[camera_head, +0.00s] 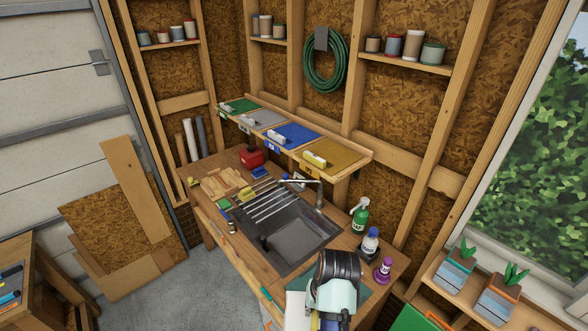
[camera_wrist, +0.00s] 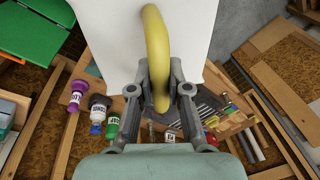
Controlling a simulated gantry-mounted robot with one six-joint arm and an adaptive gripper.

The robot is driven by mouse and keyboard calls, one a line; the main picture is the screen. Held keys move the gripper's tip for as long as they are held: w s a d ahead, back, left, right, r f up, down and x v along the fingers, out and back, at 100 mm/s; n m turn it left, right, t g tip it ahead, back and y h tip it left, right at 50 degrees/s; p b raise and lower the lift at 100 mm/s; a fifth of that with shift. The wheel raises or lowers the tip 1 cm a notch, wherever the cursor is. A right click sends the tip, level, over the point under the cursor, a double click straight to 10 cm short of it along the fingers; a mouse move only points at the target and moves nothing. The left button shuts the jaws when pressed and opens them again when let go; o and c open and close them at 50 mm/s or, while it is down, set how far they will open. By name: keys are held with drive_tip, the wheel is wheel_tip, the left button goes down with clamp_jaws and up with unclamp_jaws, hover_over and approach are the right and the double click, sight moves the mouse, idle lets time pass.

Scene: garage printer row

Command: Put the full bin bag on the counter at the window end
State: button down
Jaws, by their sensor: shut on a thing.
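My gripper (camera_wrist: 161,98) is shut on the thick yellow loop of a smooth white body, which I take to be the full bin bag (camera_wrist: 190,25). The bag hangs beyond the fingers in the wrist view, and its lower part is out of frame. In the head view a white strip of the bag (camera_head: 297,309) shows left of my wrist, at the bottom edge; my wrist hides the rest. The wooden counter (camera_head: 384,262) has a dark sink in it; its right end lies toward the window (camera_head: 540,150). I cannot tell whether the bag touches anything.
A green spray bottle (camera_head: 360,217), a white-and-blue bottle (camera_head: 370,243) and a purple bottle (camera_head: 383,270) stand on the counter's right part. The sink (camera_head: 290,240) has a tap at its back. Potted plants (camera_head: 455,270) stand by the window. Wood pieces lie at the left end.

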sight(293, 317)
drive_tip(key=shift+n, duration=0.5)
drive_tip(key=a, duration=0.1)
drive_tip(key=a+r, duration=0.1)
drive_tip(key=a, duration=0.1)
drive_tip(key=a+r, duration=0.1)
drive_tip(key=a, duration=0.1)
drive_tip(key=shift+w+a+p, duration=0.15)
drive_tip(key=shift+a+p, duration=0.1)
drive_tip(key=shift+p, duration=0.1)
